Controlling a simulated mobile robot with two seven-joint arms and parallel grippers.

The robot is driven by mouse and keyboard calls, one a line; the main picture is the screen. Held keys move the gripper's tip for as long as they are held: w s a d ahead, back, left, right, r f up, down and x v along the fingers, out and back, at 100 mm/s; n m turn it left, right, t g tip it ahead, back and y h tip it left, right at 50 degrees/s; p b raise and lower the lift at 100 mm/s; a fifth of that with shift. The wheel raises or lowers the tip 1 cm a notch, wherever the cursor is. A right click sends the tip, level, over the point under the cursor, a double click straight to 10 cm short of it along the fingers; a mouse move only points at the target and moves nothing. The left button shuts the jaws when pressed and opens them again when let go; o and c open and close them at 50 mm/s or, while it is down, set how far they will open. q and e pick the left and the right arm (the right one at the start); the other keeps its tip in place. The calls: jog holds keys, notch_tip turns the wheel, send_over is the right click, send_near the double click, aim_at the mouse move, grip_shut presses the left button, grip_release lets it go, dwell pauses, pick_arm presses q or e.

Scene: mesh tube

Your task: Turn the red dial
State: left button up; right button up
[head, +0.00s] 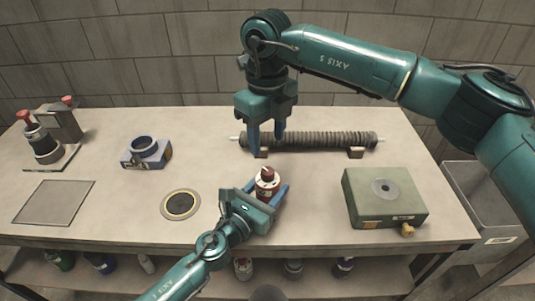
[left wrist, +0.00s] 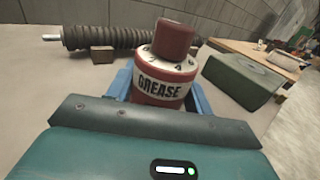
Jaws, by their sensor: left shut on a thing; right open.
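A small red and white can marked GREASE (head: 267,189) stands upright near the middle front of the table. It also shows in the left wrist view (left wrist: 163,88). The red dial (left wrist: 174,40) sits on top of it, above a white collar with dark marks; in the head view the dial (head: 267,173) faces up. My left gripper (head: 268,192) is shut on the can, its blue fingers on either side of the body below the dial. My right gripper (head: 267,146) is open and empty, pointing down behind the can, apart from the dial.
A dark ribbed tube (head: 310,140) lies on blocks at the back. A green box (head: 385,199) stands at the right. A round disc (head: 181,204), a blue ring holder (head: 146,153), a device with red knobs (head: 43,143) and a flat plate (head: 54,202) lie left.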

jog(key=shift+r, duration=1.65)
pick_arm(q)
jog(key=o, duration=1.1)
jog(key=shift+o, duration=0.2)
jog(key=shift+s, duration=0.1)
